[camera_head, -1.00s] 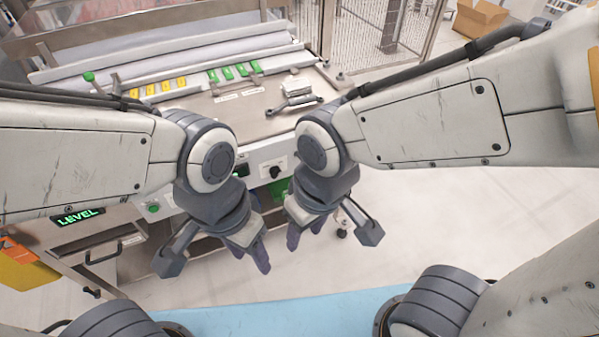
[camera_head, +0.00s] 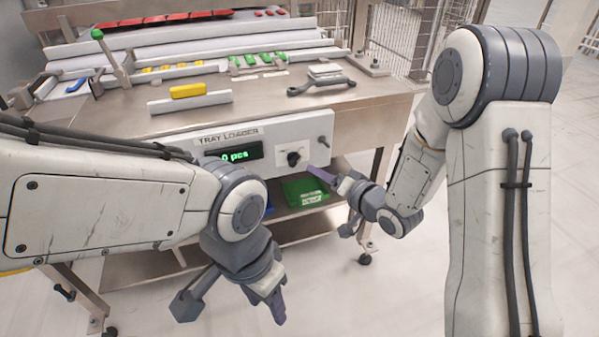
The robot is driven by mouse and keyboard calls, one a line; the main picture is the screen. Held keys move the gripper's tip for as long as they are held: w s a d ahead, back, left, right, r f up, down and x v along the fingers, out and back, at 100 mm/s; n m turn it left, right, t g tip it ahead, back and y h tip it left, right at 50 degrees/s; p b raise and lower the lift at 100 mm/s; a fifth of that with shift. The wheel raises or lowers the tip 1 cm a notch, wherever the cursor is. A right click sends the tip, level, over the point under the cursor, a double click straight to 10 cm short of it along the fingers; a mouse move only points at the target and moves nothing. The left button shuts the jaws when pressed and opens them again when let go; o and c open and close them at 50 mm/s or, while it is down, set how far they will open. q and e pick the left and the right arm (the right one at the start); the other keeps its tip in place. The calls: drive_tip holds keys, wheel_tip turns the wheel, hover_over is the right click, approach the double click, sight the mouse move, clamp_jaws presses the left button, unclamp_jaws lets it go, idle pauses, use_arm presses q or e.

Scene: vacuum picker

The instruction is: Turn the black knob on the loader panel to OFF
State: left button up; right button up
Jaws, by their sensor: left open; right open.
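The black knob (camera_head: 293,157) sits on a white plate at the right part of the tray loader panel (camera_head: 222,136). A green display reading "0 pcs" (camera_head: 234,155) is left of it. My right gripper (camera_head: 326,182) is open, just below and right of the knob and apart from it, with its purple fingertips pointing left toward the panel. My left gripper (camera_head: 279,303) is open and empty, low in front of the bench and well below the panel, with fingers pointing down. The knob's setting marks are too small to read.
The bench top (camera_head: 255,100) carries a yellow block on a rail (camera_head: 188,91), a grey wrench-like tool (camera_head: 320,87) and a green-tipped lever (camera_head: 98,35). A green bin (camera_head: 305,192) stands on the lower shelf under the panel. The floor right of the bench is clear.

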sight(297, 162)
drive_tip(key=b+x, duration=0.1)
drive_tip(key=x, duration=0.9)
drive_tip(key=shift+s+a+r, duration=0.1)
clamp_jaws()
